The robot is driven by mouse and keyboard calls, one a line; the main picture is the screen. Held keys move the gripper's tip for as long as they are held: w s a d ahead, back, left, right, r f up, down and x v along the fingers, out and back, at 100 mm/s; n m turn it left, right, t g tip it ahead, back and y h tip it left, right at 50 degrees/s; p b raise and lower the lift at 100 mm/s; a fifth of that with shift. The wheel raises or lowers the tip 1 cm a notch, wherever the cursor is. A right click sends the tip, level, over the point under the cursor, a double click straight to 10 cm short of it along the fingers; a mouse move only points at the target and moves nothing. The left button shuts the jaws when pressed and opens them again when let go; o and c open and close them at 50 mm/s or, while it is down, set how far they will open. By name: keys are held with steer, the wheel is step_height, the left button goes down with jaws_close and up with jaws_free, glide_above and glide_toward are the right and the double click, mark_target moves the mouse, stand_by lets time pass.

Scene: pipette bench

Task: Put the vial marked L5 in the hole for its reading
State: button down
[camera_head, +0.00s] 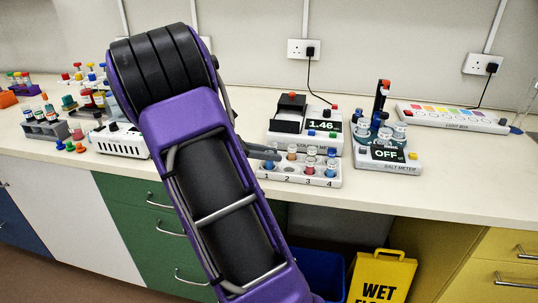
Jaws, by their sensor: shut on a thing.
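My gripper (267,153) shows as grey fingers to the right of my purple arm, over the left end of the white numbered rack (300,180). The rack's holes are marked 1 to 4. A vial with blue in it (268,164) is at the fingertips by hole 1, and the gripper appears shut on it. I cannot tell whether it is fully seated, and no L5 mark is readable. Other vials stand in the rack, including a brown-capped one (292,152) and a blue-capped one (331,160). A meter display (322,126) behind the rack reads 1.46.
A salt meter (388,163) showing OFF, with several vials on it, stands close right of the rack. A long white strip with coloured squares (450,118) lies behind it. Racks and loose caps (70,147) crowd the left bench. The right front counter is clear.

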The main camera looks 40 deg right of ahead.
steer(key=shift+f, duration=0.15)
steer(key=shift+f, duration=0.15)
steer(key=c, duration=0.9)
jaws_free()
steer(key=shift+w+a+r, duration=0.1)
steer(key=shift+a+r, duration=0.1)
steer(key=shift+r, duration=0.25)
steer(key=p+v, duration=0.2)
steer(key=v, duration=0.9)
steer(key=shift+a, duration=0.3)
steer(key=shift+r, duration=0.15)
